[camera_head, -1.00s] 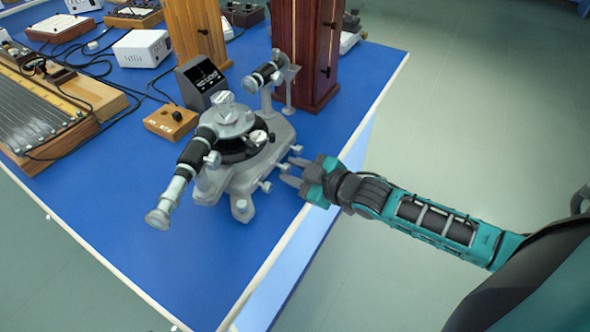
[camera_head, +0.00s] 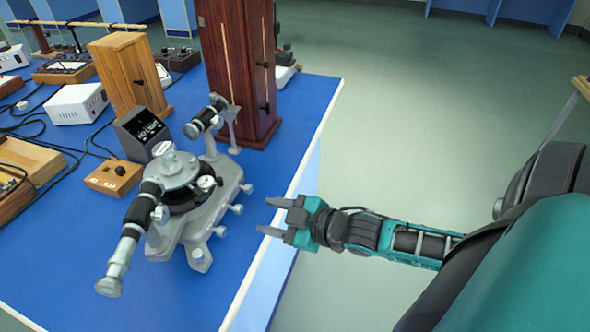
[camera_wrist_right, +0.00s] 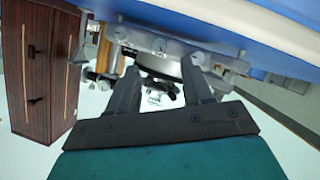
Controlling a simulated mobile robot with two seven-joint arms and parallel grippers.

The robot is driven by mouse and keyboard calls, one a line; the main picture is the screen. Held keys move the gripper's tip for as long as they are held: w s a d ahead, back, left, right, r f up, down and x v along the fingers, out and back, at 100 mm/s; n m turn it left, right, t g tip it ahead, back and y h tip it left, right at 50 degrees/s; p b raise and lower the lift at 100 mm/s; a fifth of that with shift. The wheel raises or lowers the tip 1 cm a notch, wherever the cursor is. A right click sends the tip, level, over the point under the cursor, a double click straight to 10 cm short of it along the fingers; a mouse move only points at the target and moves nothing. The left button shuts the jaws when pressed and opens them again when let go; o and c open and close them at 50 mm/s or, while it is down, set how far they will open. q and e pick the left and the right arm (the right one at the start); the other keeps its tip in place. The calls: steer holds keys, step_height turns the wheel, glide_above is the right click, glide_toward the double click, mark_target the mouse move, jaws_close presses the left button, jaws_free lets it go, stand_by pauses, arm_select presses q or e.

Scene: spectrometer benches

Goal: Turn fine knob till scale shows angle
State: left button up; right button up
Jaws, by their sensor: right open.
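The spectrometer (camera_head: 215,200) stands on the blue bench, with its eyepiece tube (camera_head: 125,245) pointing to the front left. Several small grey knobs (camera_head: 237,210) stick out along its right side; I cannot tell which is the fine knob. Its round dark scale plate (camera_head: 190,200) is partly hidden and unreadable. My right gripper (camera_head: 272,216) is open and empty, right of the knobs and apart from them, over the bench edge. In the right wrist view, the spectrometer (camera_wrist_right: 160,62) shows upside down beyond the open fingers. My left gripper is out of view.
Open floor (camera_head: 400,130) lies right of the bench (camera_head: 315,150).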

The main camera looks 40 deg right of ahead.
steer(key=shift+p+v, duration=0.35)
steer(key=shift+v, duration=2.45)
